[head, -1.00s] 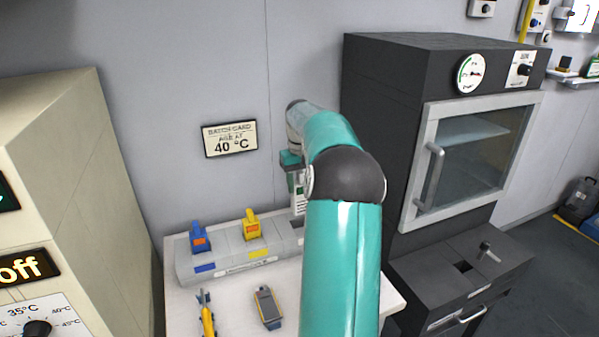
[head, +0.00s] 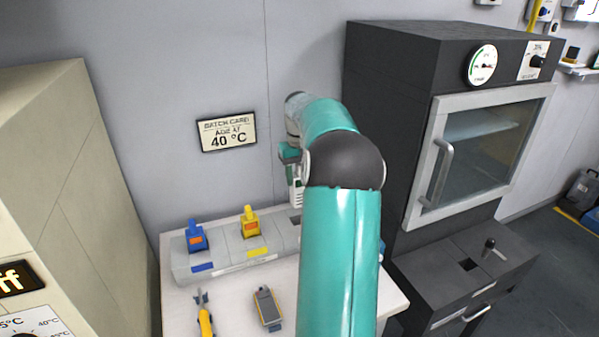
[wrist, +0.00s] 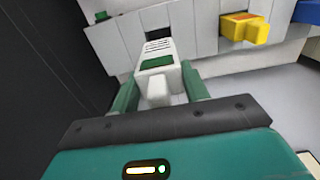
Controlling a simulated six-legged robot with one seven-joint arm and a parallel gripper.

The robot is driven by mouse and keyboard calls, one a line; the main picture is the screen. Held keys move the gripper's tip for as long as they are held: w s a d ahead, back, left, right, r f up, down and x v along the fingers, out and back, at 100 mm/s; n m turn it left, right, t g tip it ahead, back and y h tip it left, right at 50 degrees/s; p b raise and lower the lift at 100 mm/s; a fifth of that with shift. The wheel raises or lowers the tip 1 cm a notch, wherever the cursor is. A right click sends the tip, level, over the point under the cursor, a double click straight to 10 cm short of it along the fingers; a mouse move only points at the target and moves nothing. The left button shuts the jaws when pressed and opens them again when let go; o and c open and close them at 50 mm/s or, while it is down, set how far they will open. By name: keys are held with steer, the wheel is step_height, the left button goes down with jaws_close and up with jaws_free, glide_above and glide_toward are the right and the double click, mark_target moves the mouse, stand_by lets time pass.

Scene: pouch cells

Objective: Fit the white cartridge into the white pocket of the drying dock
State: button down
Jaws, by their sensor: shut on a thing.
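My gripper (wrist: 158,76) is shut on the white cartridge (wrist: 157,48), which has a green label; a green finger lies on each side of it. In the head view the white cartridge (head: 297,192) shows beside my arm, its lower end a little above the drying dock (head: 228,263). A dark open pocket (wrist: 158,34) shows just beyond the cartridge's far end in the wrist view; the two look apart. The pocket (head: 295,219) also shows in the head view, partly beside my arm. My forearm hides the dock's right part.
A blue cartridge (head: 196,237) and a yellow cartridge (head: 250,223) stand in the dock left of the open pocket. A yellow tool (head: 205,320) and a grey device (head: 267,308) lie on the table in front. A dark oven (head: 400,100) stands close on the right.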

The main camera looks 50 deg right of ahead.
steer(key=shift+f, duration=2.55)
steer(key=shift+f, duration=3.05)
steer(key=c, duration=0.6)
jaws_free()
steer(key=shift+c, duration=0.2)
step_height(320, 180, up, 14)
steer(key=shift+f, duration=0.1)
